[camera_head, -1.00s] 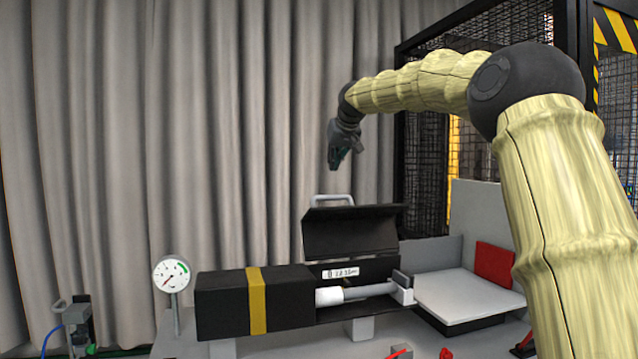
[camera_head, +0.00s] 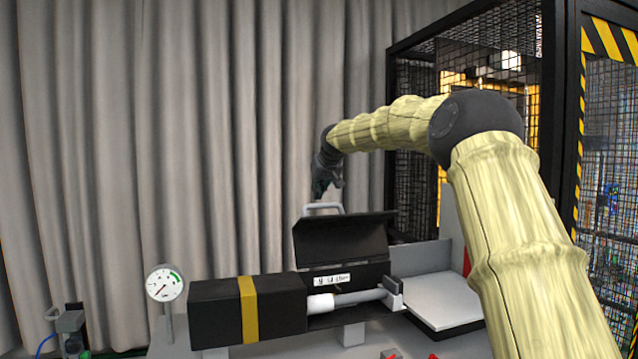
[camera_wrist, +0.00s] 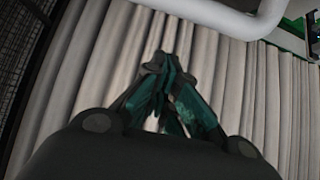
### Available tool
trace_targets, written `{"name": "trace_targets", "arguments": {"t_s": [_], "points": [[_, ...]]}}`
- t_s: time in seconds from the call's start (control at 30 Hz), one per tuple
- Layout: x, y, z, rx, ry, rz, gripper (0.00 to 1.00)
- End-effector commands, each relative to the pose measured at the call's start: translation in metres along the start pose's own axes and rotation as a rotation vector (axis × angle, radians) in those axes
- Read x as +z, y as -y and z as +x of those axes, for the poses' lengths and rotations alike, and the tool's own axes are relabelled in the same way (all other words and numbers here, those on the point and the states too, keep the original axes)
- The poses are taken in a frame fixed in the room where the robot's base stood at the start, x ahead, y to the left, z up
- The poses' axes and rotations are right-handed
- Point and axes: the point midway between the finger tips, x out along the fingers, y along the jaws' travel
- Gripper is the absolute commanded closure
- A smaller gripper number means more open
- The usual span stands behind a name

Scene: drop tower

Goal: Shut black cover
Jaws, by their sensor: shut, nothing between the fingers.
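The black cover (camera_head: 342,239) stands open, tilted up on the back of a black box (camera_head: 222,312) with a yellow band. Its light grey handle (camera_head: 323,207) sticks up from the top edge. A white cylinder and rod (camera_head: 340,299) lie exposed in the opening below the cover. My gripper (camera_head: 323,194) is just above the handle in the head view; whether it touches cannot be told. In the wrist view, my gripper (camera_wrist: 165,62) has its fingertips together and empty, with the pale handle (camera_wrist: 225,15) curving across the top.
A round gauge (camera_head: 164,284) stands left of the box. A light grey tray (camera_head: 440,300) is on the right. A black mesh cage (camera_head: 480,70) rises at the right rear, and a grey curtain (camera_head: 150,120) hangs behind everything.

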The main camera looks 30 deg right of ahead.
Motion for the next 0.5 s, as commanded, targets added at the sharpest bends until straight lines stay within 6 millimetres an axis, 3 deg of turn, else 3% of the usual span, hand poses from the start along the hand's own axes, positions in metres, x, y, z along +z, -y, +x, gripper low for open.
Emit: {"name": "trace_targets", "arguments": {"t_s": [0.5], "points": [[0.029, -0.001, -0.011, 0.000, 0.000, 0.001, 1.00]]}}
